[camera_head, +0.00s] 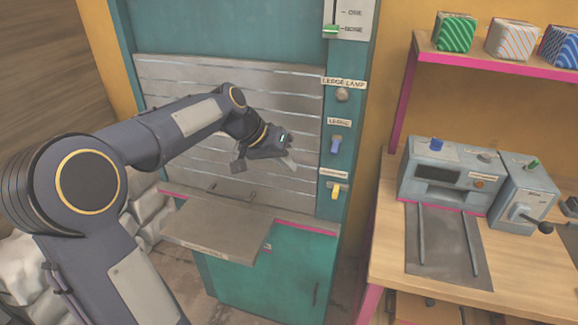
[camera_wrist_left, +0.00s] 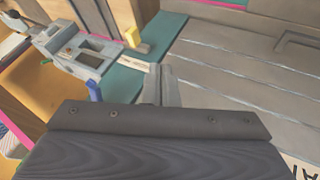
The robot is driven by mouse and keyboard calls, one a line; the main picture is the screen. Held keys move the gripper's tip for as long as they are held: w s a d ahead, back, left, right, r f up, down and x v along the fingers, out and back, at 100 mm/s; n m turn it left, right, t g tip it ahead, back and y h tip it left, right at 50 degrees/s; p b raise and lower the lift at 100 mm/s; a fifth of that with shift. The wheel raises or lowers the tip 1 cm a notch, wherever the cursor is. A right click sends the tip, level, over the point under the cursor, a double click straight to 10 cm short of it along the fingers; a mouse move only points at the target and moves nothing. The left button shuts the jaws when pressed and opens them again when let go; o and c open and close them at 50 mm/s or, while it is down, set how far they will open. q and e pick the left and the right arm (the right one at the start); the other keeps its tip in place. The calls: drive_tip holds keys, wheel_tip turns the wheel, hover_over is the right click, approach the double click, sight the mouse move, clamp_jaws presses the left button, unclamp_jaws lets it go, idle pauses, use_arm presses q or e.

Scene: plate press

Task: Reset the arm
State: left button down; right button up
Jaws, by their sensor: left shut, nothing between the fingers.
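My left arm reaches in from the left in the head view. My left gripper (camera_head: 264,163) is in front of the slatted grey shutter (camera_head: 190,100) of the teal press cabinet (camera_head: 210,30), above its ledge. Its fingers are shut and empty. In the left wrist view the gripper fingers (camera_wrist_left: 164,85) show beyond the dark gripper body, with the shutter panel (camera_wrist_left: 240,70) to the right. My right gripper is not in view.
The grey ledge (camera_head: 215,227) juts out below the gripper. A post with a knob (camera_head: 342,95), a blue switch (camera_head: 336,145) and a yellow switch (camera_head: 335,191) stands right of it. A workbench (camera_head: 390,260) holds a grey machine (camera_head: 445,175). Patterned boxes sit on a shelf (camera_head: 490,60).

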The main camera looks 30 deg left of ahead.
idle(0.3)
use_arm(q)
drive_tip(key=s+d+f, duration=0.2)
drive_tip(key=s+d, duration=0.2)
drive_tip(key=s, duration=0.4)
drive_tip(key=s+d+f, duration=0.3)
drive_tip(key=s+d, duration=0.1)
drive_tip(key=s, duration=0.5)
drive_tip(key=s+d+f, duration=0.3)
drive_tip(key=s+d, duration=0.1)
drive_tip(key=s, duration=0.5)
drive_tip(key=shift+s+f+y, duration=0.15)
drive_tip(key=shift+y, duration=0.25)
drive_tip(key=shift+a, duration=0.1)
